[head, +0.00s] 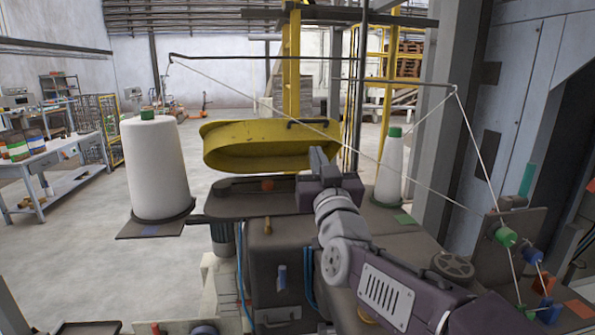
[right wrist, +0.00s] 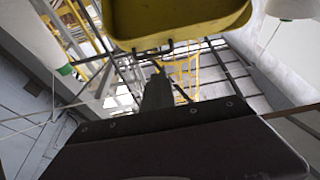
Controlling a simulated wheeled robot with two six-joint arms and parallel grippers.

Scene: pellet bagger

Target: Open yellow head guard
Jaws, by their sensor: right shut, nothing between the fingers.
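The yellow head guard (head: 262,148) is in the middle of the head view, above the dark machine head (head: 240,200), with a clear gap between them. A dark bar handle (head: 307,124) shows on its upper right part. In the right wrist view the guard (right wrist: 175,22) fills the top middle. My right gripper (head: 318,160) is at the guard's right end in the head view, shut and empty; whether it touches the guard I cannot tell. Its fingers show in the right wrist view (right wrist: 157,92), below the guard. My left gripper is out of view.
A large white thread cone (head: 155,170) stands left of the head, and a smaller cone (head: 390,170) stands to the right. Thread runs from an overhead bar (head: 260,57) down to the green tensioner (head: 505,237). A workbench (head: 50,160) is far left; open floor lies before it.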

